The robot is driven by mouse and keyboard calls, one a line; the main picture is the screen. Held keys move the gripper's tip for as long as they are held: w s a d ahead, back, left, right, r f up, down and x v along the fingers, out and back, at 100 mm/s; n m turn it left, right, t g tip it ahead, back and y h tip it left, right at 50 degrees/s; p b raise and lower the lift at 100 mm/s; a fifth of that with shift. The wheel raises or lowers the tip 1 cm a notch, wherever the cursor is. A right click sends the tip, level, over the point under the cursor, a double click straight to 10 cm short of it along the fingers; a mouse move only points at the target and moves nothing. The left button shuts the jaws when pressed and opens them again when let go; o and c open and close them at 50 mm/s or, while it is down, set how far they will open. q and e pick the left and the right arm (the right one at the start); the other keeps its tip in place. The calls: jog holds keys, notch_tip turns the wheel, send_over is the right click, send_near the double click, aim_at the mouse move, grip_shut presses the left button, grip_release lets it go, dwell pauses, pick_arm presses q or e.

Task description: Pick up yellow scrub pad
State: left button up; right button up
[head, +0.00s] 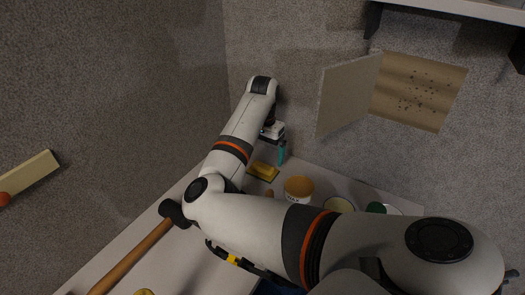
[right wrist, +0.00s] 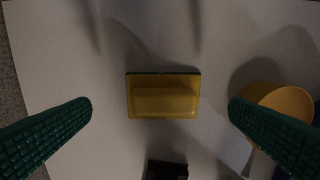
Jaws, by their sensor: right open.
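The yellow scrub pad (head: 263,171) lies on the pale tabletop near its far end. My right gripper (right wrist: 160,108) is open, with one green ridged finger on each side of the pad and a clear gap to both. In the head view my right gripper (head: 279,150) shows partly, with a teal finger just beyond the pad; my arm hides the rest. My left gripper is not seen.
A white tub with an orange lid (head: 298,187) stands close to the pad's right. A cream round container (head: 340,204) and a green item (head: 376,208) are further right. A long wooden-handled tool (head: 135,255) lies on the left. A panel door (head: 348,95) stands open on the wall.

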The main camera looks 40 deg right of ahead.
aim_at(263, 165)
jog(key=f, duration=0.2)
jog(key=f+p, duration=0.1)
jog(key=f, duration=0.1)
jog(key=shift+s+a+f, duration=0.1)
jog(key=shift+s+a, duration=0.2)
jog(key=shift+s, duration=0.05)
jog(key=shift+f, duration=0.35)
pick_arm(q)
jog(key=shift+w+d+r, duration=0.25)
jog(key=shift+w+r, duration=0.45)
pick_arm(e)
jog(key=shift+f, duration=0.2)
jog(key=c, duration=0.9)
